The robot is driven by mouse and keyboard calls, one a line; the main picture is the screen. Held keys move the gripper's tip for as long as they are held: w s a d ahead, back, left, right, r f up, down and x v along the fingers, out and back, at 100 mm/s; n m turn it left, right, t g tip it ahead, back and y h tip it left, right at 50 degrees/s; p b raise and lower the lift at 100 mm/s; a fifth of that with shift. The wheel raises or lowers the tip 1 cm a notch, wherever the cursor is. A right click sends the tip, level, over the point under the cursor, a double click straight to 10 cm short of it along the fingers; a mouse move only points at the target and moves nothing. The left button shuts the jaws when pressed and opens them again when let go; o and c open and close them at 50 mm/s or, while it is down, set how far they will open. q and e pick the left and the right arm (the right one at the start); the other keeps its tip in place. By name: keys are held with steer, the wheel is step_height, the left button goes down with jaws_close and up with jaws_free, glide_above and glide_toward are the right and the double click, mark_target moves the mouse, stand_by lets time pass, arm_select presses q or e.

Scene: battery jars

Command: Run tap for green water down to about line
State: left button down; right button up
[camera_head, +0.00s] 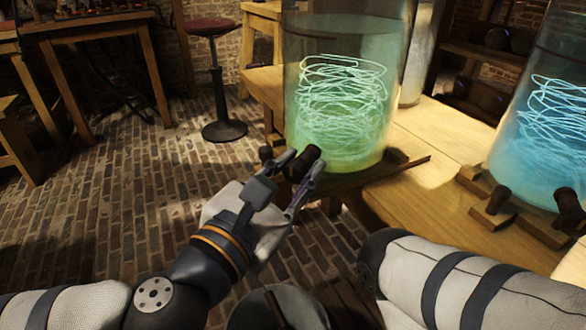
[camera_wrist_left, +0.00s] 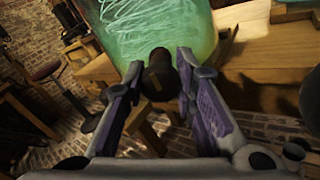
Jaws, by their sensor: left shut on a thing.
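The green water jar (camera_head: 342,125) is a tall glass jar with pale coiled wire inside. It stands at the near corner of the wooden table and also shows in the left wrist view (camera_wrist_left: 150,35). Its tap (camera_head: 307,160) is a dark round knob at the jar's base, seen also in the left wrist view (camera_wrist_left: 159,73). My left gripper (camera_head: 297,172) is shut on the tap, with a finger on each side of the knob in the left wrist view (camera_wrist_left: 158,72). I cannot make out the target line on the jar. My right gripper is not in view.
A blue-lit jar (camera_head: 550,120) with its own dark tap (camera_head: 497,200) stands to the right. A paler glass jar (camera_head: 420,55) is behind. A red-topped stool (camera_head: 212,28) stands on the brick floor at the back left. A grey rounded vessel (camera_head: 275,308) is low at the front.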

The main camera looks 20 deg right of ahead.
arm_select(q)
steer(key=c, duration=1)
jaws_free()
steer(key=p+v, duration=0.1)
steer(key=v, duration=0.4)
